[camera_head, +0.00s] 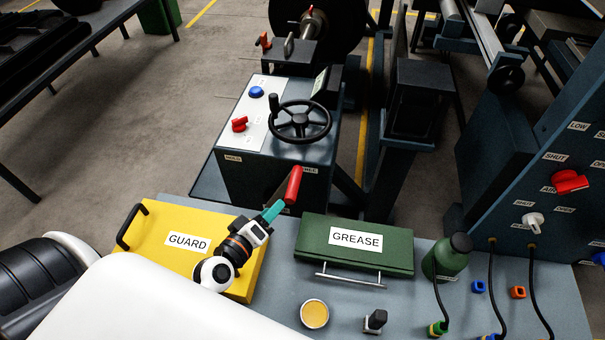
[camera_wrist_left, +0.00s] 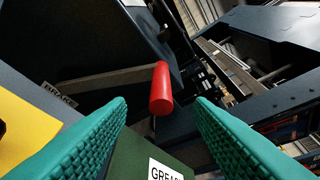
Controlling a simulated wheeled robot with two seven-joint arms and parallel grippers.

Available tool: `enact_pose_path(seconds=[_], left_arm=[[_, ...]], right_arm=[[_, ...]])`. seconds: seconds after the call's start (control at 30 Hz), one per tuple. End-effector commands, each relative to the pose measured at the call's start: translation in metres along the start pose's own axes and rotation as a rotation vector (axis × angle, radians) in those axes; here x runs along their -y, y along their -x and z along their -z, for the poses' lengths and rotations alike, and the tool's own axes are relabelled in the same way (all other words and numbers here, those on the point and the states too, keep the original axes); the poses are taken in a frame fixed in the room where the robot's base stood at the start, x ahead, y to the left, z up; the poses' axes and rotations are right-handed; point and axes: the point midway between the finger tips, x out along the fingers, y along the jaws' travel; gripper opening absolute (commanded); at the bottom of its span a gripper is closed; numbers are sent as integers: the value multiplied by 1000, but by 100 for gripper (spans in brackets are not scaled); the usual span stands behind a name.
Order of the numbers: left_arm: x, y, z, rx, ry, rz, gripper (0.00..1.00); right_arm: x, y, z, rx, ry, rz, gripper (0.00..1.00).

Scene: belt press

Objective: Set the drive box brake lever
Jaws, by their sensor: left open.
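The drive box (camera_head: 262,185) is a dark blue cabinet with a handwheel on top. Its brake lever (camera_head: 293,186) has a red cylindrical grip and stands at the box's front face, near the right-hand label. In the left wrist view the red lever grip (camera_wrist_left: 160,88) appears beyond and between the fingertips. My left gripper (camera_head: 273,211) has teal fingers and is just in front of and below the red grip. It is open, with ridged pads (camera_wrist_left: 158,112) apart and nothing held. I cannot tell from these views whether a finger touches the grip. My right gripper is not in view.
Below lies a grey bench (camera_head: 275,318) with a yellow GUARD case (camera_head: 155,225), a green GREASE box (camera_head: 358,262), a green bottle (camera_head: 446,258) and an open tin (camera_head: 314,314). The handwheel (camera_head: 300,122) stands above the lever. A valve panel (camera_head: 530,180) rises at right.

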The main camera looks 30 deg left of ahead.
Motion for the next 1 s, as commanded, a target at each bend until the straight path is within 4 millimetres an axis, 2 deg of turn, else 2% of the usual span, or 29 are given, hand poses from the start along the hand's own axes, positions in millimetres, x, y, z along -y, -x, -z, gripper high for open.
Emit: enact_pose_path(seconds=[0.17, 0.3, 0.37, 0.47, 0.6, 0.73, 1.0], left_arm=[[2, -23, -2, 3, 2, 1, 48], [2, -52, -1, 1, 2, 1, 48], [2, -64, -1, 1, 0, 2, 48], [2, -83, -1, 0, 0, 1, 48], [1, -103, 0, 0, -1, 1, 48], [0, -114, 0, -1, 0, 0, 48], [0, -118, 0, -1, -2, 0, 48]], right_arm=[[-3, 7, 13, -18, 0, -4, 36], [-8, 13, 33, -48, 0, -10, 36], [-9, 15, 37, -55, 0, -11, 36], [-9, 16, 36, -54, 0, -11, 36], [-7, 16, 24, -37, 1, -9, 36], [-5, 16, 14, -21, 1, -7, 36], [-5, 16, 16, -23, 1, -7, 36]])
